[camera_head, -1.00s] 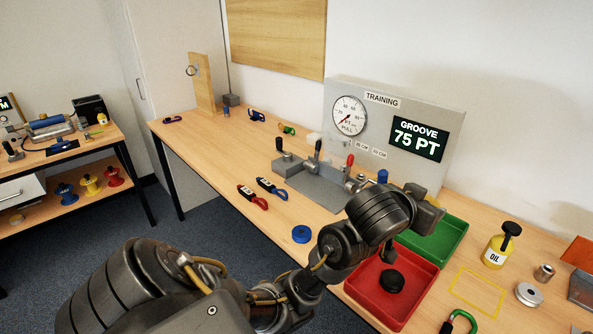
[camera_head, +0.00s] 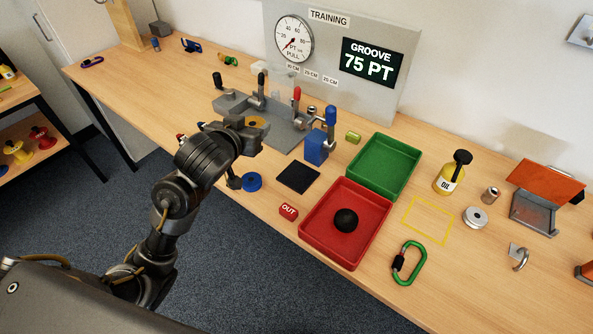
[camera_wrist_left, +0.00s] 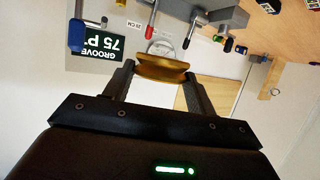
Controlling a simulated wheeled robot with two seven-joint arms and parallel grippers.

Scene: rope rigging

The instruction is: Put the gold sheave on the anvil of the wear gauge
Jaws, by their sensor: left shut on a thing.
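My left gripper (camera_head: 248,134) is shut on the gold sheave (camera_head: 256,122), whose edge shows just beyond the jaws, by the front of the grey clamp fixture. In the left wrist view, the gold sheave (camera_wrist_left: 162,68) sits between the two fingers, its rim grooved. A blue block with a dark upright and blue-topped handle (camera_head: 318,146) stands right of the sheave and may be the wear gauge; I cannot make out its anvil. The panel display (camera_head: 374,62) reads GROOVE 75 PT. My right gripper is not in view.
A blue sheave (camera_head: 252,182) and a dark square pad (camera_head: 298,177) lie in front. The red tray (camera_head: 318,250) holds a black round piece; the green tray (camera_head: 392,190) is empty. Upright handles (camera_head: 297,100) rise from the grey fixture. An oil bottle (camera_head: 449,178) stands right.

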